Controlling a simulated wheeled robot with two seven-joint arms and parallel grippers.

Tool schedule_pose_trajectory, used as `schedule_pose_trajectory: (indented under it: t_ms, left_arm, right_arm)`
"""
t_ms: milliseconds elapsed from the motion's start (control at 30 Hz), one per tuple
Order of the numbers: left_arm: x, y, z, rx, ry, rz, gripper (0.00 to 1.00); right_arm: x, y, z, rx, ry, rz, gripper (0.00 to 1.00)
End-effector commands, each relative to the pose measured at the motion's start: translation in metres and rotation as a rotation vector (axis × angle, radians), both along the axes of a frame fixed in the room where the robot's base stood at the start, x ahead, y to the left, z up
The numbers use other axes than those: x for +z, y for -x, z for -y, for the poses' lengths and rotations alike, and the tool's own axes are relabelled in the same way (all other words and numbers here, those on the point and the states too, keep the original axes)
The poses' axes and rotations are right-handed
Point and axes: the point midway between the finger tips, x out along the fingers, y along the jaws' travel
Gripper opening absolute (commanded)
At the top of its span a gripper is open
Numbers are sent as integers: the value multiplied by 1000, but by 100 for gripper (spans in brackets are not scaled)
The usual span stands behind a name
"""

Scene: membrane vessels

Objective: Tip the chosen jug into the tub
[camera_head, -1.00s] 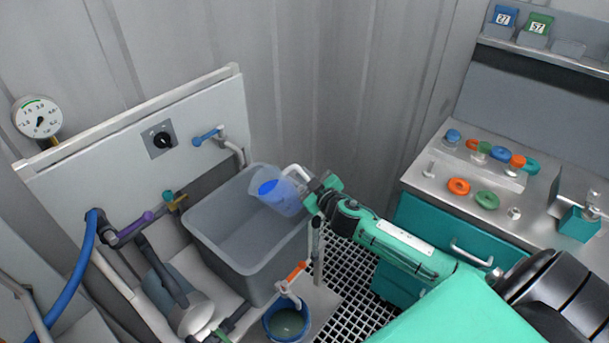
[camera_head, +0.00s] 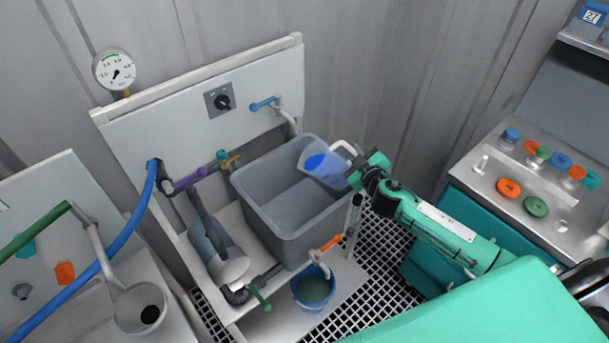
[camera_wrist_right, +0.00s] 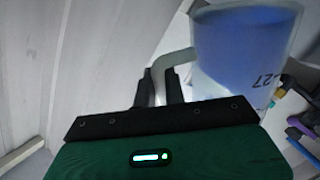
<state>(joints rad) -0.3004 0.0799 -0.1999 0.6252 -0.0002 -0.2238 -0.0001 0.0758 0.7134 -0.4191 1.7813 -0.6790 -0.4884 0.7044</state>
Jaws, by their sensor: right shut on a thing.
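The jug (camera_head: 323,166) is clear with blue liquid in it, and its white handle faces my right gripper. My right gripper (camera_head: 358,166) is shut on that handle and holds the jug tilted at the right rim of the tub. The grey tub (camera_head: 262,177) is open at the top, and its visible inside looks empty. In the right wrist view the jug (camera_wrist_right: 240,50) carries the number 27, and the gripper's dark fingers (camera_wrist_right: 160,85) are on its handle. My left gripper is not in view.
A blue bucket (camera_head: 313,288) stands below the tub's front, under an orange-handled valve (camera_head: 330,243). A blue-handled tap (camera_head: 264,104) is behind the tub. A pump (camera_head: 228,265) and blue hose (camera_head: 100,262) are left. A steel counter (camera_head: 490,190) with coloured rings is right.

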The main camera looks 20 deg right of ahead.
Motion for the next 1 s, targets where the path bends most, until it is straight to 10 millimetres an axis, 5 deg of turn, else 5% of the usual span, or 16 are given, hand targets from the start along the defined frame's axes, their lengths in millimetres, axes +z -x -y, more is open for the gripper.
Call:
schedule_pose_trajectory:
  t_ms: [1000]
  left_arm:
    - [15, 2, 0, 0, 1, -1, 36]
  right_arm:
    - [9, 0, -3, 1, 81, -10, 0]
